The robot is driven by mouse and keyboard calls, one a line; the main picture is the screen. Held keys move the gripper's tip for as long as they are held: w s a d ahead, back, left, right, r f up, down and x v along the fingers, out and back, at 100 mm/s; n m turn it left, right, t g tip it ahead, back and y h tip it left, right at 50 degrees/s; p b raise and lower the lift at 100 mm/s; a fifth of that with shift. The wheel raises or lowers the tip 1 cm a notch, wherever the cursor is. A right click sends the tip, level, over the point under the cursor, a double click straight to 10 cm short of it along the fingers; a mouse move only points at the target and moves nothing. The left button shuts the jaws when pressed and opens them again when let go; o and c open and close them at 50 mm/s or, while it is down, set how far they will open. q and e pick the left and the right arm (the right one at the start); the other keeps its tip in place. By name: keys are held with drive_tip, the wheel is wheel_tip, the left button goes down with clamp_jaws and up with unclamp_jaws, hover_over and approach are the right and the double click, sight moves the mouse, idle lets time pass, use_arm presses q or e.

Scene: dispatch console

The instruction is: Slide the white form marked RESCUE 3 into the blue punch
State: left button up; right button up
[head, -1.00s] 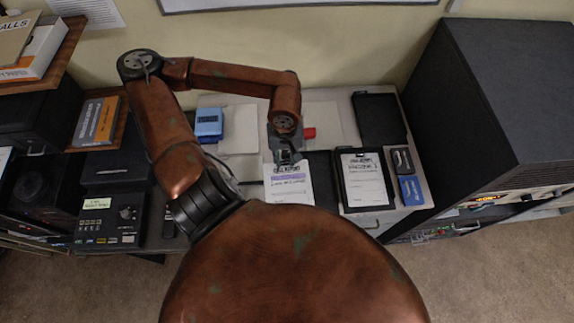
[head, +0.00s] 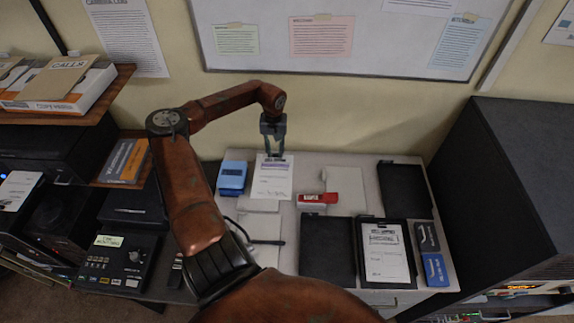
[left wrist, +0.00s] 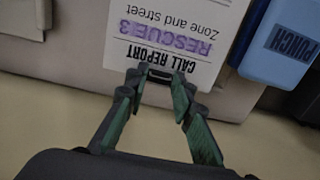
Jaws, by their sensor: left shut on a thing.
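The white form (head: 271,180) has a purple RESCUE 3 mark, readable upside down on the form in the left wrist view (left wrist: 168,28). My left gripper (head: 273,152) is shut on the form's top edge, at the CALL REPORT heading; its fingertips also show in the left wrist view (left wrist: 160,76). The blue punch (head: 232,177) stands just left of the form in the head view. In the left wrist view the punch (left wrist: 283,42), labelled PUNCH, is at the right, with a narrow gap to the form. The punch's slot is not clearly visible. My right gripper is not in view.
A red stapler-like object (head: 316,198) lies right of the form. A clipboard with another white form (head: 384,256), an empty black tray (head: 404,190) and a dark flat panel (head: 327,246) are farther right. A wall with a whiteboard (head: 400,50) rises behind the desk.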

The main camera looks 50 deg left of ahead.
use_arm(q)
drive_tip(key=shift+s+a+f, duration=0.1)
drive_tip(key=shift+a, duration=0.55)
drive_tip(key=shift+s+a+f+b, duration=0.15)
drive_tip(key=shift+f+b, duration=0.65)
drive_tip(key=shift+f, duration=0.9)
drive_tip(key=shift+s+a+f+b, duration=0.15)
drive_tip(key=shift+f+b, duration=0.6)
drive_tip(key=shift+f, duration=0.95)
drive_tip(key=shift+s+f, duration=0.1)
drive_tip(key=shift+s+a, duration=0.2)
drive_tip(key=shift+s, duration=0.05)
drive_tip(key=shift+s+a+p, duration=0.25)
drive_tip(key=shift+s+p, duration=0.05)
drive_tip(key=shift+s+a+p, duration=0.35)
drive_tip(key=shift+s+a, duration=0.05)
drive_tip(key=shift+s, duration=0.1)
drive_tip(key=shift+s+a, duration=0.3)
drive_tip(key=shift+s, duration=0.05)
drive_tip(key=shift+s+a+p, duration=0.2)
drive_tip(key=shift+p, duration=0.15)
